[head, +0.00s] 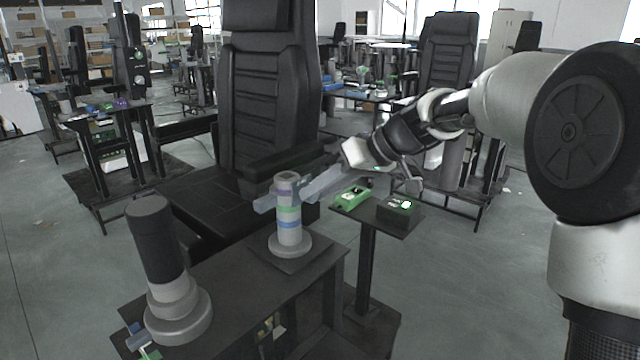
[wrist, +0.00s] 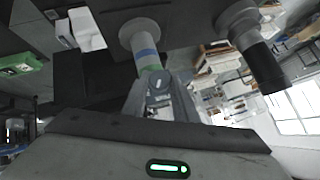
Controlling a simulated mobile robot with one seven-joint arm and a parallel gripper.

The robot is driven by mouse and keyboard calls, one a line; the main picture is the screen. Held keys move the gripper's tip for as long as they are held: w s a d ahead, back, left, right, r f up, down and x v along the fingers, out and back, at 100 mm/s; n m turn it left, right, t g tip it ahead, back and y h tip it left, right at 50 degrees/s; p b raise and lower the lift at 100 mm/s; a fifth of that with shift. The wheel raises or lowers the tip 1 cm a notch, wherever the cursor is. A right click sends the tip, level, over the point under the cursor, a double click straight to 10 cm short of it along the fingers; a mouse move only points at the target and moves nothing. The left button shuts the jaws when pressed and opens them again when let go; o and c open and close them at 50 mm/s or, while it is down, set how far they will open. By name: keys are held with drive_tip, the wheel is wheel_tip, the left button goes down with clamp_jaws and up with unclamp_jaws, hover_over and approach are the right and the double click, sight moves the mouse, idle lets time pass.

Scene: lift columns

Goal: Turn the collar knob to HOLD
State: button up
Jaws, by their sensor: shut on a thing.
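No HOLD mark can be read in either view.
A second column with a black upper part (head: 156,240) stands on the bench at the left. A black chair (head: 268,90) is close behind. A small stand to the right carries a green device (head: 351,197) and a black box (head: 398,209) with a lit display.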

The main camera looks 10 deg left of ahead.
drive_tip(key=shift+w+d+f+m+g+y+p, duration=0.1)
drive_tip(key=shift+w+f+m+g+y+p, duration=0.1)
drive_tip(key=shift+m+g+y+p, duration=0.85)
drive_tip(key=shift+w+d+f+m+g+y+p, duration=0.1)
drive_tip(key=shift+w+f+m+g+y+p, duration=0.05)
drive_tip(key=shift+m+g+y+p, duration=0.9)
drive_tip(key=shift+w+d+f+m+g+y+p, duration=0.1)
drive_tip(key=shift+w+f+m+g+y+p, duration=0.1)
drive_tip(key=shift+m+g+y+p, duration=0.75)
drive_tip(key=shift+y, duration=0.35)
drive_tip(key=o, duration=1.1)
drive_tip(key=shift+s, duration=0.1)
drive_tip(key=shift+c, duration=0.2)
drive_tip(key=p+v, duration=0.1)
drive_tip(key=v, duration=1.6)
drive_tip(key=shift+d, duration=0.2)
